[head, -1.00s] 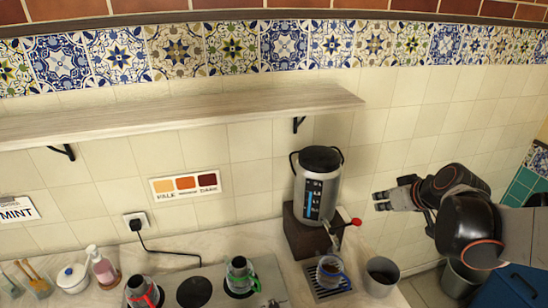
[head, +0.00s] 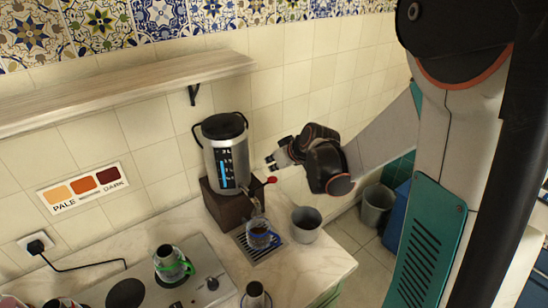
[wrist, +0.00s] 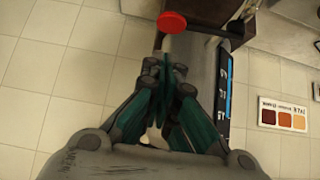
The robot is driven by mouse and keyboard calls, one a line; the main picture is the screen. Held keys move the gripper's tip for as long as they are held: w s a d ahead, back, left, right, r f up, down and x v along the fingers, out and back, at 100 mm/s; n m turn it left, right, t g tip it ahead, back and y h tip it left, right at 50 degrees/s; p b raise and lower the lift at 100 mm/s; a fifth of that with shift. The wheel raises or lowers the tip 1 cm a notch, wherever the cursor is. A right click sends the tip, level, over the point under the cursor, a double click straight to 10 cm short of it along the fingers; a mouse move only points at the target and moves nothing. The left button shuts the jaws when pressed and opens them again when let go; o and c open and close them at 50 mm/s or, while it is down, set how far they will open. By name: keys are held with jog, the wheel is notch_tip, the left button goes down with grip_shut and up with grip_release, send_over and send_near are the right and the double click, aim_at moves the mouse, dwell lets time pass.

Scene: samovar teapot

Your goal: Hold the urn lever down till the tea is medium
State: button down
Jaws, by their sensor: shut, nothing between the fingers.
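The silver urn (head: 226,160) with a black lid and a blue level strip stands on a dark wooden block. Its lever ends in a red knob (head: 271,180), which also shows in the wrist view (wrist: 173,22). My gripper (head: 271,163) is shut and empty, just above the knob in the head view. In the wrist view its closed fingertips (wrist: 166,62) lie below the knob in the picture, with no clear contact. The pale-medium-dark colour card (head: 84,189) hangs on the wall.
The glass is on a slatted drip tray (head: 243,243). A grey bin-like cup (head: 306,224) stands to its right. A hob (head: 205,275) with small pots lies at the left. A shelf (head: 120,90) runs above. A floor bin (head: 377,205) is beyond the counter's edge.

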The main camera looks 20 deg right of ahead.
aim_at(274, 180)
jog(key=shift+s+f, duration=0.1)
jog(key=shift+f, duration=1.4)
jog(key=f+y+b, duration=0.1)
jog(key=b, duration=0.1)
jog(key=d+f+m+y+b, duration=0.1)
jog(key=b, duration=0.1)
jog(key=shift+d+f, duration=0.15)
jog(key=shift+f, duration=0.25)
jog(key=shift+f+m+g+y+b, duration=0.3)
jog(key=shift+y+b, duration=0.3)
jog(key=shift+b, duration=0.05)
jog(key=shift+r, duration=0.1)
jog(key=shift+r+p, duration=0.55)
jog(key=shift+r, duration=0.15)
